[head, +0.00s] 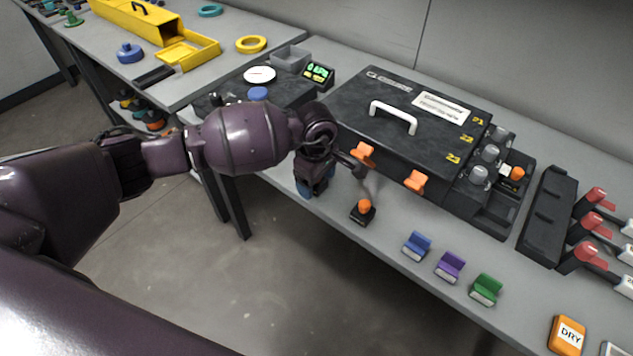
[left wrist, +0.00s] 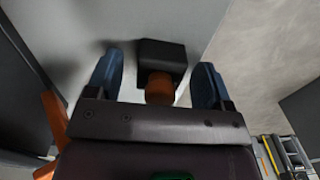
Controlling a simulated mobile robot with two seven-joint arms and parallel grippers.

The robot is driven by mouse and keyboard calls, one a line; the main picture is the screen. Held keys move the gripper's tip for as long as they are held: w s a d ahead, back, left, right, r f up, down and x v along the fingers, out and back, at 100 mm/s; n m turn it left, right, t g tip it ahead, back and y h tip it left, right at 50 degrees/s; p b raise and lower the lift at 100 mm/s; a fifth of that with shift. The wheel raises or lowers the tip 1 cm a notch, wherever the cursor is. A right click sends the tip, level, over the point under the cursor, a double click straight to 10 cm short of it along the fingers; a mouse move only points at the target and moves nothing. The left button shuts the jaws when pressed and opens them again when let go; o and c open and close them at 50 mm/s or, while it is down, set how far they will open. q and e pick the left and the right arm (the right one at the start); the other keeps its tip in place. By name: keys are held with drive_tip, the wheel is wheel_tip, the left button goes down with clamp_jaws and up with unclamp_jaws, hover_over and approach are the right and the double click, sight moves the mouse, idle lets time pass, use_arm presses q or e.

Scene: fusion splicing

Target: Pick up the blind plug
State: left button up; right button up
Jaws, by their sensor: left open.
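The blind plug looks to be the small black block with an orange knob (head: 363,211) near the front edge of the grey bench. In the left wrist view the plug (left wrist: 162,56) shows between the two blue fingers, its orange knob towards me. My left gripper (head: 309,187) appears beside the plug on its left in the head view. The left gripper (left wrist: 157,77) is open, with gaps on both sides of the plug, and holds nothing. My right gripper is not in view.
A black case (head: 400,135) with a white handle and orange latches stands just behind. Blue, purple (head: 450,267) and green (head: 486,290) clips lie to the right along the bench. Another orange-topped piece (head: 517,173) sits beside the case. A yellow box (head: 140,20) stands on the far bench.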

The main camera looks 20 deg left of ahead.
use_arm(q)
drive_tip(key=shift+r, duration=0.1)
drive_tip(key=c, duration=1)
